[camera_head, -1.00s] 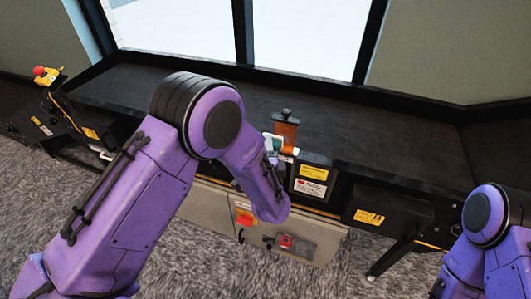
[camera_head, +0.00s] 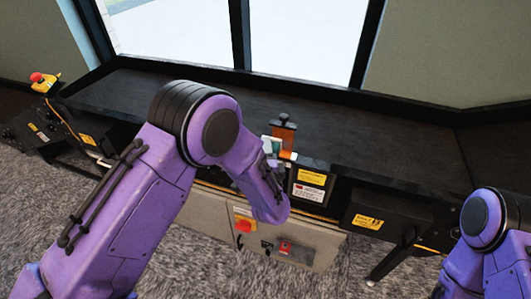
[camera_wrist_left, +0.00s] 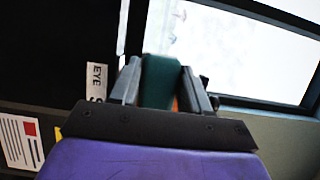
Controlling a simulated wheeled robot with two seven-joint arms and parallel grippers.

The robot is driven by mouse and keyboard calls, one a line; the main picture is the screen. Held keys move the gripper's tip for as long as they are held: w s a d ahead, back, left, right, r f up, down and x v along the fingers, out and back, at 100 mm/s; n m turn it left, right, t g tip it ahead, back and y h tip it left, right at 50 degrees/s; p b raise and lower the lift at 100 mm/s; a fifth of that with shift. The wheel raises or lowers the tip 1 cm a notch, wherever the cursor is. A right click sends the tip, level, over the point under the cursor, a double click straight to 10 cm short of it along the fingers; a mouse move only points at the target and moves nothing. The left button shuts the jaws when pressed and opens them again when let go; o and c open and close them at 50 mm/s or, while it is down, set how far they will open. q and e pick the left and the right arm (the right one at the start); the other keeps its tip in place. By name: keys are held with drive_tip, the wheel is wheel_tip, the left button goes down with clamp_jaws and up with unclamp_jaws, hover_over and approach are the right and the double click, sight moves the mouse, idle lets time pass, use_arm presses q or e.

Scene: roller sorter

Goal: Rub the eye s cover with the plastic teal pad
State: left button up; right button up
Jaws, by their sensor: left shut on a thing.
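My left gripper (camera_wrist_left: 165,92) is shut on the teal pad (camera_wrist_left: 160,78), which stands up between its two grey fingers in the left wrist view. In the head view the gripper is mostly hidden behind my left forearm, at the sorter's front edge. A small orange-brown upright part with a dark top (camera_head: 284,132) stands just beyond it. I take this for the eye and its cover. A strip of orange shows beside the pad in the wrist view; whether they touch cannot be told. My right gripper is out of view.
The long black sorter bed (camera_head: 385,150) runs across the view, with its surface largely clear. A red stop button (camera_head: 37,77) is at its left end. A grey control box (camera_head: 305,248) hangs below the front edge. Windows stand behind.

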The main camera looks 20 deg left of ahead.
sight(278, 154)
use_arm(q)
drive_tip(key=shift+w, duration=0.35)
drive_tip(key=shift+s+d, duration=0.2)
drive_tip(key=shift+d, duration=1.55)
drive_tip(key=shift+d+r, duration=0.1)
drive_tip(key=shift+d, duration=1.5)
drive_tip(key=shift+a+p, duration=0.65)
drive_tip(key=shift+a, duration=0.55)
drive_tip(key=shift+w+a, duration=0.15)
drive_tip(key=shift+a, duration=0.95)
drive_tip(key=shift+w+a, duration=0.1)
drive_tip(key=shift+a, duration=0.95)
drive_tip(key=s+p, duration=0.1)
drive_tip(key=s, duration=0.5)
drive_tip(key=shift+p, duration=0.35)
drive_tip(key=shift+d, duration=0.1)
